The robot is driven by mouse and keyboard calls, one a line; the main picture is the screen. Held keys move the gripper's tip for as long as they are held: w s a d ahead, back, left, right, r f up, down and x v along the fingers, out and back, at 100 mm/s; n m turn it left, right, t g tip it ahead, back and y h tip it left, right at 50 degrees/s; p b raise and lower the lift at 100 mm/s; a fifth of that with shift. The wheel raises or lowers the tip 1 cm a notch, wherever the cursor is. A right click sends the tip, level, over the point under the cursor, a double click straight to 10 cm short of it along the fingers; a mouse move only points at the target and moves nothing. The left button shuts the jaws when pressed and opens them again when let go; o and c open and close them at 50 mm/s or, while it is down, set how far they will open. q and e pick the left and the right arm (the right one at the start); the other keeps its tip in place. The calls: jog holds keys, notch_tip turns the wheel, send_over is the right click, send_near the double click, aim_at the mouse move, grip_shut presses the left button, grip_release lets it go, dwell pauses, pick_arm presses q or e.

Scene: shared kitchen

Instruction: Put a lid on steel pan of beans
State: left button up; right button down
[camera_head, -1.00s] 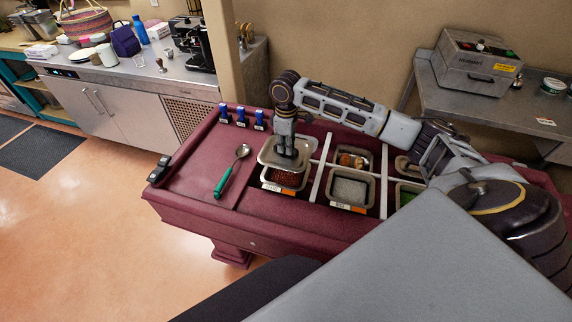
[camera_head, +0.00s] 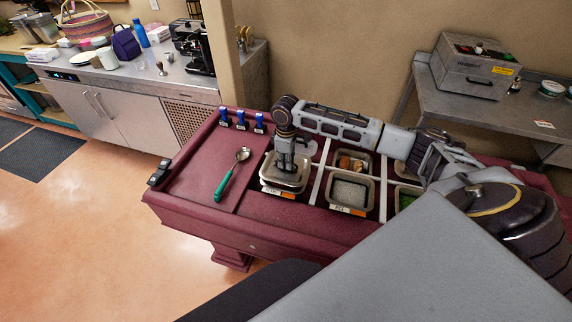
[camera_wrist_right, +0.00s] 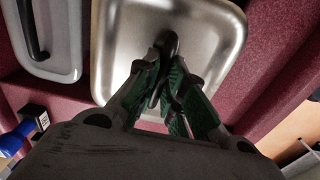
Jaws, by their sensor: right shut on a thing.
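My right gripper (camera_head: 286,167) reaches down over the left side of the serving counter and is shut on the dark handle of a steel lid (camera_head: 270,176). In the right wrist view the fingers (camera_wrist_right: 170,55) close around that handle, with the shiny lid (camera_wrist_right: 215,35) spread out beneath them. The lid lies over the steel pan of beans (camera_head: 283,193); the beans are hidden under it. I cannot tell whether the lid is fully seated on the rim. My left gripper is not in view.
A second lid (camera_wrist_right: 65,65) with a dark handle lies beside the held one. A green-handled spoon (camera_head: 231,175) lies left of the pan, and blue clips (camera_head: 241,118) stand at the back edge.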

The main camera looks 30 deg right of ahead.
jog(key=shift+f, duration=0.95)
jog(key=shift+f+p, duration=0.35)
jog(key=shift+f, duration=0.25)
jog(key=c, duration=1.5)
grip_release()
jog(key=shift+r, duration=0.1)
jog(key=shift+r+b, duration=0.4)
jog(key=shift+r, duration=0.3)
notch_tip(320, 180, up, 12)
jog(key=shift+f+b, duration=0.15)
jog(key=shift+b, duration=0.25)
jog(key=shift+f, duration=0.1)
